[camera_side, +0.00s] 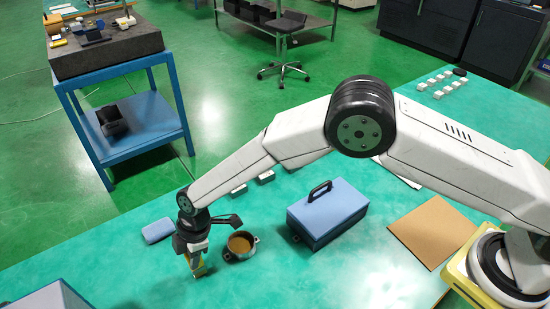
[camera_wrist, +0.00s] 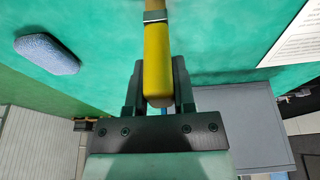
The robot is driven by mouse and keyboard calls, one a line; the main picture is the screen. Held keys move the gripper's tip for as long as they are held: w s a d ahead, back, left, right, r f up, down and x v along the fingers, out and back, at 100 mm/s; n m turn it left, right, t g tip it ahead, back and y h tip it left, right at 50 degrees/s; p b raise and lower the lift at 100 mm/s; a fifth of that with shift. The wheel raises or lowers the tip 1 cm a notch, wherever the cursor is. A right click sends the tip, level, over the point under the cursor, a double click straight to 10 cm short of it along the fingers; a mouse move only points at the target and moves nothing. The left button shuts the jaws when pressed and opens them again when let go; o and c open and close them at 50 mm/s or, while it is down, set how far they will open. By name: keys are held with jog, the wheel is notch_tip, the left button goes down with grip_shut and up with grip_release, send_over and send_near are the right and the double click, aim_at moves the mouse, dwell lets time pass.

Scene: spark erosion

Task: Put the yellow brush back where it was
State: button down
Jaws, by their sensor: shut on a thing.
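The yellow brush (camera_wrist: 157,55) is between the fingers of my gripper (camera_wrist: 158,82) in the wrist view. Its yellow handle points toward the camera, and a metal band and a tan part lie beyond it at the top edge. The brush's far end is out of that view. In the side view my gripper (camera_side: 195,259) points down over the green table, and a bit of yellow brush (camera_side: 198,268) shows at its fingers. I cannot tell whether the brush touches the table. Its former place is not identifiable.
A metal pot (camera_side: 241,256) with brown contents stands just right of my gripper. A blue toolbox (camera_side: 327,214) and a brown board (camera_side: 433,231) are farther right. A grey-blue box (camera_side: 48,299) is at lower left.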

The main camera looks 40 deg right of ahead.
jog(key=shift+f, duration=0.15)
jog(key=shift+c, duration=2.2)
grip_release()
jog(key=v, duration=1.2)
